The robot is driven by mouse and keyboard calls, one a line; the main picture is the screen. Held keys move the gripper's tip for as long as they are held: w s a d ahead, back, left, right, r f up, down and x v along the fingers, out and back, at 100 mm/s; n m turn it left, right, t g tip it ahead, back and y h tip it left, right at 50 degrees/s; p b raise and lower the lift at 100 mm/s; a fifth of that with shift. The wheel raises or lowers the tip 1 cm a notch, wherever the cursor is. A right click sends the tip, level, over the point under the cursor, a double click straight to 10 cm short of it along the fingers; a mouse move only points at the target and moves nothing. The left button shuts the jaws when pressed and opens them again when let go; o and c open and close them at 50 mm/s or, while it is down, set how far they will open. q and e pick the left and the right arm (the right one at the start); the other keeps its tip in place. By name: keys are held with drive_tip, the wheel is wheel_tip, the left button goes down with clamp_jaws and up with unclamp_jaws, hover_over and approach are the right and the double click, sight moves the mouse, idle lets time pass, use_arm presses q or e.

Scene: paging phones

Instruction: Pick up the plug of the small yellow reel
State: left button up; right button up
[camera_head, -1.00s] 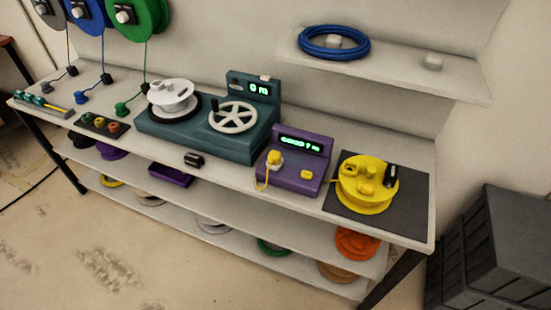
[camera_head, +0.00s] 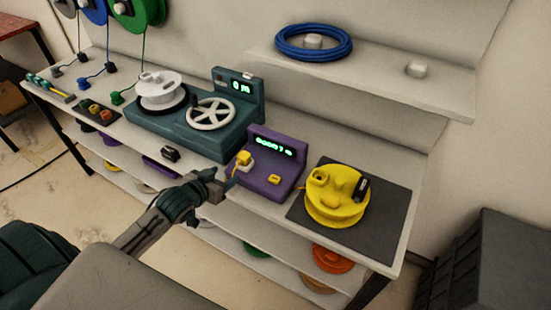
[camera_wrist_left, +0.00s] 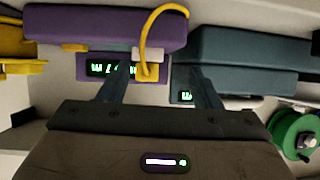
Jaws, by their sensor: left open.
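The small yellow reel (camera_head: 337,205) lies on a dark grey mat (camera_head: 392,222) at the bench's right. My left gripper (camera_head: 225,182) is open and empty, just in front and to the left of the tester. In the left wrist view the open jaws (camera_wrist_left: 160,72) point at the tester (camera_wrist_left: 105,22), with the yellow plug (camera_wrist_left: 148,73) between the fingers' lines, apart from them. The cord (camera_wrist_left: 147,32) arches from the plug. My right gripper is out of view.
A teal winder (camera_head: 190,125) with a white wheel stands left of the tester. A small black block (camera_head: 171,154) lies at the bench's front edge. A shelf above holds a blue coil (camera_head: 313,43). A dark crate (camera_head: 485,265) stands at right.

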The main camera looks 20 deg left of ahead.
sight(247, 154)
use_arm(q)
drive_tip(key=shift+t+h, duration=0.4)
drive_tip(key=shift+t, duration=0.1)
drive_tip(key=w, duration=0.2)
drive_tip(key=w+d+r, duration=0.1)
drive_tip(key=w, duration=0.1)
drive_tip(key=w+d, duration=0.1)
drive_tip(key=w, duration=0.1)
drive_tip(key=shift+r, duration=0.25)
drive_tip(key=shift+w+f+p, duration=0.15)
drive_tip(key=shift+w+p, duration=0.15)
drive_tip(key=shift+w, duration=0.25)
drive_tip(key=p+x, duration=0.1)
drive_tip(key=x, duration=0.3)
drive_tip(key=shift+w, duration=0.1)
drive_tip(key=shift+w+f, duration=0.2)
drive_tip(key=shift+f, duration=0.05)
drive_tip(key=c, duration=0.9)
drive_tip(key=shift+c, duration=0.9)
drive_tip(key=shift+r, duration=0.1)
